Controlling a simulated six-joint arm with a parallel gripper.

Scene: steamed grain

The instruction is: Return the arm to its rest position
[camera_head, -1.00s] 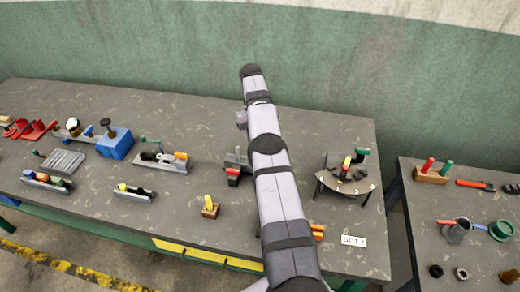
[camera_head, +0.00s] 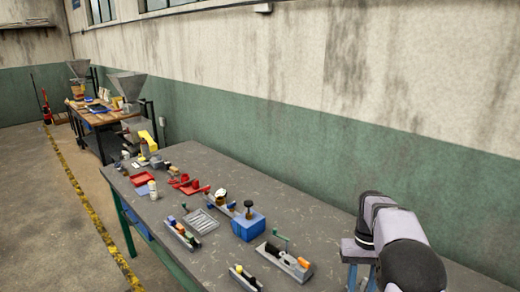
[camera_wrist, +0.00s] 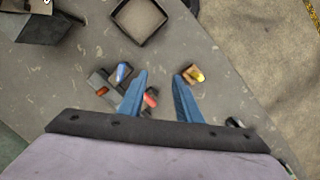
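My arm shows at the right of the head view, bent over the grey table (camera_head: 330,215). My gripper (camera_head: 361,277) points down there, partly cut off by the lower edge. In the wrist view my gripper (camera_wrist: 161,76) has two blue fingers standing well apart, with nothing held between them. Below it on the table lie a dark fixture with a blue piece (camera_wrist: 122,72) and a red piece (camera_wrist: 151,97) partly behind the left finger, and a yellow piece (camera_wrist: 194,74) by the right fingertip. Their height below the fingers is hard to judge.
A blue box (camera_head: 248,226), a metal rack (camera_head: 201,221), red parts (camera_head: 187,184) and small holders stand on the table's left part. A red tray (camera_head: 143,178) and a white bottle (camera_head: 152,190) lie farther off. A square frame (camera_wrist: 140,37) shows in the wrist view.

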